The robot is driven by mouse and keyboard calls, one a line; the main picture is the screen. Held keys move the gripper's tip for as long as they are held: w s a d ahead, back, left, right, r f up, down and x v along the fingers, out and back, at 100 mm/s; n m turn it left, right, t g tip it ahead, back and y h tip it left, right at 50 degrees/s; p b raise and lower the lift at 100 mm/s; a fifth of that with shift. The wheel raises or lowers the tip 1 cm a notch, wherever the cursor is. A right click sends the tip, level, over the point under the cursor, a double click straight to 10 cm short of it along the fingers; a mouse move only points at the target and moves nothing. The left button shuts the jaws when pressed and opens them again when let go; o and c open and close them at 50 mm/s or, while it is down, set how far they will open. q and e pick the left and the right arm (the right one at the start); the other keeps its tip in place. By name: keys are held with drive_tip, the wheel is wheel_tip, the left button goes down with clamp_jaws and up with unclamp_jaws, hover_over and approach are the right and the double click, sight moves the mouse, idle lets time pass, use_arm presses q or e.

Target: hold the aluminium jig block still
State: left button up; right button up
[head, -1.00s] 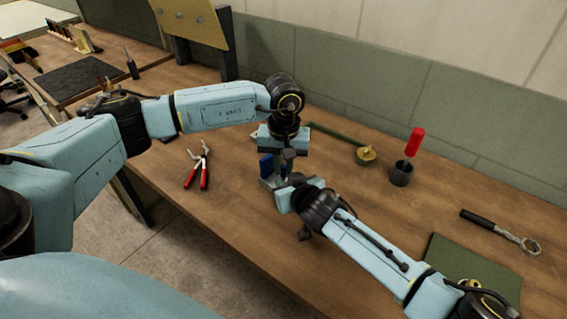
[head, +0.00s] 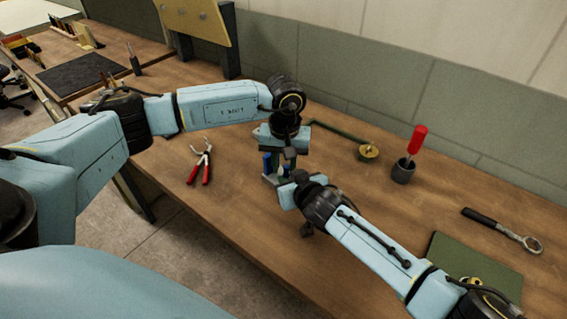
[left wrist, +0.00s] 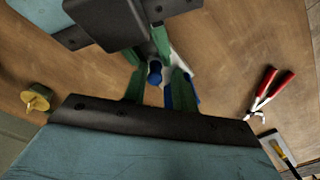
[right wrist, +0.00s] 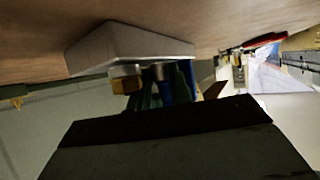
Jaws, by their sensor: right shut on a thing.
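The aluminium jig block is a pale grey block on the wooden bench, largely hidden by my grippers in the head view. It shows best in the right wrist view (right wrist: 130,45). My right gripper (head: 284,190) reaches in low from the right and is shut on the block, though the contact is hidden. My left gripper (head: 278,168) points down over the same spot. Its green fingers (left wrist: 157,92) stand apart in the left wrist view. A small blue-topped part (left wrist: 154,73) shows between them. A brass-coloured piece (right wrist: 126,80) is beside the block.
Red-handled pliers (head: 200,162) lie left of the grippers. A green rod with a brass end (head: 368,152) lies behind. A dark cup (head: 403,171) holds a red-handled tool (head: 417,140). A wrench (head: 500,230) and a green mat (head: 475,262) lie right. Bare bench surrounds the block.

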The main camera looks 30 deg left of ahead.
sight(285, 167)
use_arm(q)
wheel_tip(285, 167, up, 12)
drive_tip(key=shift+d, duration=0.15)
use_arm(e)
drive_tip(key=shift+s+d+f, duration=0.1)
drive_tip(key=shift+f, duration=0.25)
